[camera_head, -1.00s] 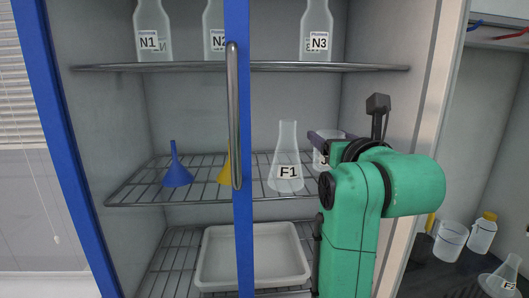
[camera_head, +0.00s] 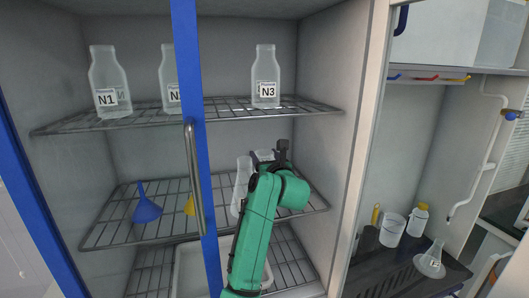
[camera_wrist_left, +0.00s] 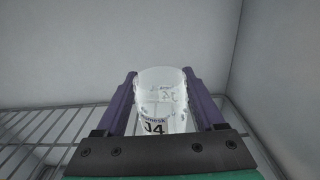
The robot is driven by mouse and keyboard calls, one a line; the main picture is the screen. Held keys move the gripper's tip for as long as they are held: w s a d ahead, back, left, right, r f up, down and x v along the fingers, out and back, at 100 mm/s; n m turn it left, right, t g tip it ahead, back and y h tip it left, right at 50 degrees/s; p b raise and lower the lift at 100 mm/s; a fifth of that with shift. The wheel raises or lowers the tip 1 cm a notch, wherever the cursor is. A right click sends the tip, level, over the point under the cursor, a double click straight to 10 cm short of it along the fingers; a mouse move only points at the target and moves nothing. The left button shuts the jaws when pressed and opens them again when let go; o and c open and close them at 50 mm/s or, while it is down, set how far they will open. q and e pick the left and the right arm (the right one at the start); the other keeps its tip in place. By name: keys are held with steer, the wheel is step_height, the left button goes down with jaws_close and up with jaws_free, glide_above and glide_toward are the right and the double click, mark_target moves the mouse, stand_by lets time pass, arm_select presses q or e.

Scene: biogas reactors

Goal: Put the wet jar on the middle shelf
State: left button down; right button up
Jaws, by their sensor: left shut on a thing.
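A clear jar (camera_wrist_left: 160,92) with a label that seems to read J4 is between the purple fingers of my left gripper (camera_wrist_left: 160,76). The fingers are shut on its sides. In the head view, my left gripper (camera_head: 264,157) is over the right part of the middle wire shelf (camera_head: 110,231), and my green wrist hides most of the jar. I cannot tell whether the jar's base touches the shelf. A clear flask (camera_head: 242,180) stands just left of my gripper, partly behind my arm. My right gripper is out of view.
A blue funnel (camera_head: 147,207) and a yellow funnel (camera_head: 190,206) are on the middle shelf. Bottles N1 (camera_head: 108,80) and N3 (camera_head: 265,75) stand on the top shelf. A white tray (camera_head: 188,270) is below. The blue door edge (camera_head: 191,110) with its handle crosses in front.

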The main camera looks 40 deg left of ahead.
arm_select(q)
steer(key=shift+f, duration=0.2)
jaws_free()
steer(key=shift+w+a, duration=0.1)
steer(key=shift+w, duration=0.05)
steer(key=shift+r, duration=0.3)
steer(key=s+d+b, duration=0.1)
steer(key=s+d+f+b, duration=0.1)
steer(key=d+b, duration=0.1)
steer(key=shift+s+d+f, duration=0.1)
steer(key=shift+s+d, duration=0.1)
steer(key=b+v, duration=0.1)
steer(key=v, duration=0.1)
steer(key=b+v, duration=0.2)
steer(key=v, duration=0.1)
steer(key=b+v, duration=0.1)
steer(key=v, duration=0.1)
steer(key=shift+s+d+r, duration=0.15)
steer(key=shift+d+r, duration=0.15)
steer(key=shift+r, duration=0.1)
steer(key=shift+s+d, duration=0.15)
steer(key=shift+r, duration=0.15)
